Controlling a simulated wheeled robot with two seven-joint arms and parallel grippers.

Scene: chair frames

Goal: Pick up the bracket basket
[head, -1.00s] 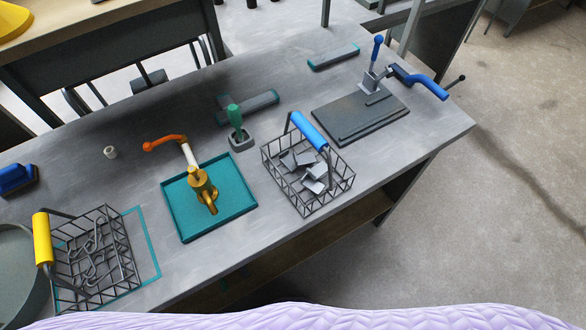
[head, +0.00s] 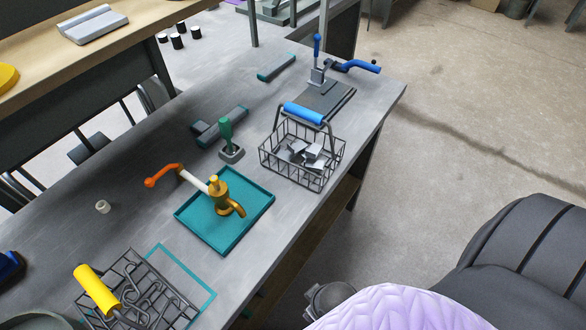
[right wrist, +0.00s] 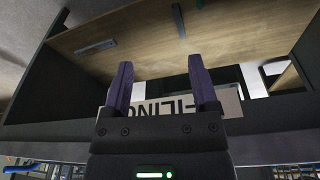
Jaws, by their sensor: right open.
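The bracket basket, a dark wire basket (head: 294,170) with a blue handle grip (head: 303,113), stands upright on the grey workbench (head: 120,205). Several grey metal brackets (head: 300,153) lie inside it. In the right wrist view my right gripper (right wrist: 160,85) is open, with two dark purple fingers apart and nothing between them. It faces a wooden shelf unit, and the basket is not in that view. Neither gripper shows in the head view.
A teal tray (head: 200,238) with a brass tool stands left of the basket. A yellow-handled wire basket (head: 150,290) with hooks is at front left. A green-handled tool (head: 227,135) and a dark plate with a blue-handled press (head: 327,98) are close by.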

